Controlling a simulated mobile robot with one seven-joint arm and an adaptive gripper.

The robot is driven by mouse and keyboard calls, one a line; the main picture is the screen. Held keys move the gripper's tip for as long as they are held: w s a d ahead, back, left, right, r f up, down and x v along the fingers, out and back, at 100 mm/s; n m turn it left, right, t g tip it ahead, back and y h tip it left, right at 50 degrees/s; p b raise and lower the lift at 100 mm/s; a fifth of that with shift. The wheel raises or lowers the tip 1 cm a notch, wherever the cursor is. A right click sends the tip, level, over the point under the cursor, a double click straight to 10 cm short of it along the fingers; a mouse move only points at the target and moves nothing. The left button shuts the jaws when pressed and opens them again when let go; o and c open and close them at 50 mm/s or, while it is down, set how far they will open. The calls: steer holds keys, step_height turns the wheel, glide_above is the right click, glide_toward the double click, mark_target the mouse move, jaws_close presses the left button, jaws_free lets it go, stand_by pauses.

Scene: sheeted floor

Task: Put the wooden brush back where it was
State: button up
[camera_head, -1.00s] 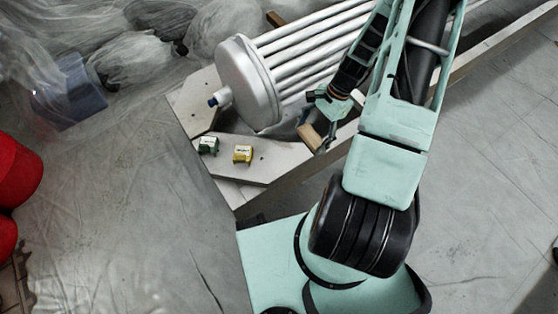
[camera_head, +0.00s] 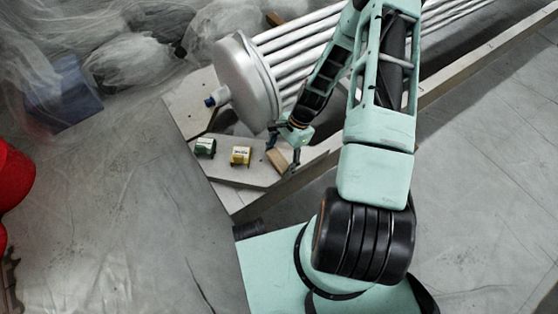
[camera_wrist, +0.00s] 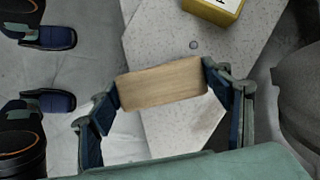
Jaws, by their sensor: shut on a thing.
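The wooden brush shows as a plain light-brown wooden block (camera_wrist: 162,84) between the two blue-padded fingers of my gripper (camera_wrist: 165,95) in the wrist view. The fingers are shut on its two ends. In the head view the wooden brush (camera_head: 277,160) is at the tip of my gripper (camera_head: 282,150), over the right part of the pale board (camera_head: 235,172). I cannot tell whether its underside touches the board. No bristles show.
A yellow labelled box (camera_head: 241,156) and a green labelled box (camera_head: 205,147) stand on the board, left of the brush. A large metal cylinder with tubes (camera_head: 245,85) lies behind. Red rounded objects (camera_head: 12,180) are at the far left. Bare board shows between the yellow box and brush.

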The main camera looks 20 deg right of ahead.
steer(key=shift+r, duration=0.1)
steer(key=o, duration=0.7)
steer(key=shift+f, duration=0.2)
steer(key=shift+c, duration=0.2)
steer(key=o, duration=0.4)
steer(key=shift+o, duration=0.2)
steer(key=p+v, duration=0.4)
steer(key=v, duration=0.8)
steer(key=shift+r, duration=0.25)
